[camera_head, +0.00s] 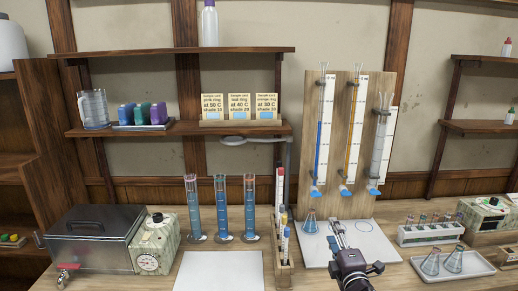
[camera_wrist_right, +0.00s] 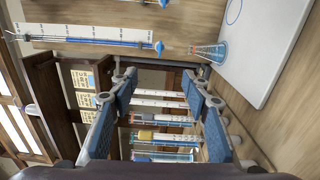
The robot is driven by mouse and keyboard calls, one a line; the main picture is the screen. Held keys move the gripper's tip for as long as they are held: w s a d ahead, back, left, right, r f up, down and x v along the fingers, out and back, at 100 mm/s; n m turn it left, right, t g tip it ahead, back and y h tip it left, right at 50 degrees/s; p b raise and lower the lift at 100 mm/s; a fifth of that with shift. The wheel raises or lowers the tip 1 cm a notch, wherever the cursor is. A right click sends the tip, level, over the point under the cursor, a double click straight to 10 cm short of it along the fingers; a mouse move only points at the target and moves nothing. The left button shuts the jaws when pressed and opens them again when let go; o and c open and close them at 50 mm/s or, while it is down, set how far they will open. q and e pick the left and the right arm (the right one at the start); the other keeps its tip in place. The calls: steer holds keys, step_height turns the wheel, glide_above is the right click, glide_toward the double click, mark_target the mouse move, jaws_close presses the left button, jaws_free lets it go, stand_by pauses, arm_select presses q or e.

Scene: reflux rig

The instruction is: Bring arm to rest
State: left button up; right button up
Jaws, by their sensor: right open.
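My right gripper (camera_head: 338,230) reaches up from the bottom of the head view, over the front edge of the white board (camera_head: 368,246). In the wrist view its two blue-padded fingers (camera_wrist_right: 163,88) stand wide apart with nothing held between them. Behind that gap show a rack of pens or thermometers and graduated cylinders. My left gripper is not in view.
A flask (camera_head: 309,222) with blue liquid stands under the left burette (camera_head: 323,130). The thermometer rack (camera_head: 283,262) and blue-filled cylinders (camera_head: 221,210) are left of my gripper. A tube rack (camera_head: 430,234) and a flask tray (camera_head: 478,268) are right.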

steer(key=s+d+f+m+g+h, duration=0.1)
steer(key=s+f+m+g, duration=0.3)
steer(key=s+f, duration=0.5)
steer(key=s+f+m+g+h, duration=0.1)
steer(key=s+f+m+g, duration=0.2)
steer(key=s+f+m, duration=0.55)
steer(key=s+a+f+m+g+y, duration=0.15)
steer(key=s+g, duration=0.25)
steer(key=s, duration=1.1)
steer(key=s+a+m+g, duration=0.2)
steer(key=s+m+g, duration=0.1)
steer(key=s, duration=1.2)
step_height(320, 180, down, 28)
steer(key=s+g+b, duration=0.1)
steer(key=s+g, duration=0.1)
steer(key=s, duration=0.1)
arm_select(q)
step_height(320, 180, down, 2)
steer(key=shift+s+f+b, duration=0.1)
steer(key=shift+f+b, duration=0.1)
steer(key=shift+b, duration=0.45)
arm_select(e)
steer(key=s+d+f+g, duration=0.1)
steer(key=s+d+f, duration=0.2)
steer(key=s+f, duration=1.3)
steer(key=shift+s+f+n, duration=0.3)
steer(key=shift+s+f, duration=0.1)
steer(key=shift+f, duration=0.15)
